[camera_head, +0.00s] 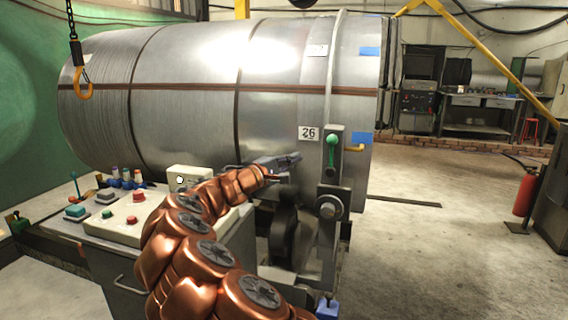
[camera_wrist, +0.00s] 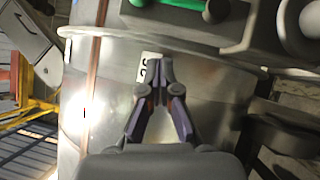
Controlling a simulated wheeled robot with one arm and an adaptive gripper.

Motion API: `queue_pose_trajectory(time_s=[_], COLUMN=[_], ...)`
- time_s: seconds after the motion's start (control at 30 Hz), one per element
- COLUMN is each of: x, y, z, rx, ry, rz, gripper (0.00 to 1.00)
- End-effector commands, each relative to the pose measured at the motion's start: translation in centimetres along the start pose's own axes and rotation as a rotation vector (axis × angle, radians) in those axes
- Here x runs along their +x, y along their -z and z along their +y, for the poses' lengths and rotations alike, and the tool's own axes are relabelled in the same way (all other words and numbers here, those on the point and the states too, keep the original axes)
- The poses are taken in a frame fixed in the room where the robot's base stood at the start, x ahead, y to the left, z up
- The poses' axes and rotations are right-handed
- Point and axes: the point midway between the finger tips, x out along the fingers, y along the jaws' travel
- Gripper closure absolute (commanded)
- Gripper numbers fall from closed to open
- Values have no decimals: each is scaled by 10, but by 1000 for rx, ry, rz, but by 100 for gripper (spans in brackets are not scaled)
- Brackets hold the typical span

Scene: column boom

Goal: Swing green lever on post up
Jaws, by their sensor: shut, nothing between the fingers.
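The green lever (camera_head: 332,140) is on the upper part of a dark grey upright post (camera_head: 328,245) in front of the big metal drum. Its green knob shows above a short stem. In the wrist view green parts of the lever (camera_wrist: 215,10) show at the top edge, cut off by the frame, on the grey post (camera_wrist: 255,45). My gripper (camera_head: 297,158) is just left of the post and a little lower than the knob, apart from the lever. In the wrist view my gripper (camera_wrist: 160,68) has its fingertips together, with nothing between them.
The large metal drum (camera_head: 190,110) fills the space behind my gripper. A control box (camera_head: 130,215) with buttons stands at the left. A hook (camera_head: 82,85) hangs at upper left. A red extinguisher (camera_head: 525,190) stands right. The floor right of the post is mostly clear.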

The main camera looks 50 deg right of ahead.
Motion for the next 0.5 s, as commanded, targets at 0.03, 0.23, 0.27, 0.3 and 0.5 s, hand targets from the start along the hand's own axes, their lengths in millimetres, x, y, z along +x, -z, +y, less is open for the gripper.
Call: queue_pose_trajectory(time_s=[0.03,0.23,0.27,0.3,0.5], x=[9,36,38,41,55], y=[-1,-1,-6,-11,-23], z=[0,0,1,1,0], rx=[0,1,0,-1,-1], ry=[2,3,1,0,1], rz=[-3,-2,-4,-6,-1], gripper=[100,100,100,100,100])
